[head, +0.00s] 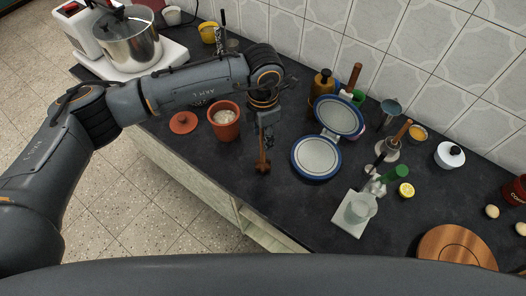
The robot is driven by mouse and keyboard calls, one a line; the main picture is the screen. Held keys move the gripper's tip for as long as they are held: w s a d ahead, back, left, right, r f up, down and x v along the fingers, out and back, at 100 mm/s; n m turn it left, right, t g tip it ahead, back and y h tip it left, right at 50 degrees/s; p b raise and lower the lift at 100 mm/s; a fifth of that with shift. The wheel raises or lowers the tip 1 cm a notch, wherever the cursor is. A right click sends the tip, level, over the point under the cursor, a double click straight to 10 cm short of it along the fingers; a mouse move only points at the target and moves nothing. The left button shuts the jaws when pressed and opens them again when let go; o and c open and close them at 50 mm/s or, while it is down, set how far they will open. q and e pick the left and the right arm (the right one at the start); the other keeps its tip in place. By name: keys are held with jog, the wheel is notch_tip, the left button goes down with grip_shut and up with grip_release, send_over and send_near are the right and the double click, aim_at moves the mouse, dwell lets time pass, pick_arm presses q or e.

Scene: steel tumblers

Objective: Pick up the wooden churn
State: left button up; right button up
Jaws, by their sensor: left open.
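The wooden churn (263,157) is a brown stick with a rounded head, near the counter's front edge in the head view. My left gripper (267,128) is above it, pointing down, with its fingers open at the upper part of the stick. The gripper hides the churn's top, and I cannot tell whether the fingers touch it. My right gripper is not in view.
A terracotta pot (223,124) with pale contents stands just left of the gripper, its lid (183,122) farther left. An open blue-rimmed container (316,157) lies close on the right.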

pick_arm(q)
jog(key=shift+f, duration=0.45)
jog(key=shift+c, duration=0.5)
grip_shut()
jog(key=shift+r, duration=0.1)
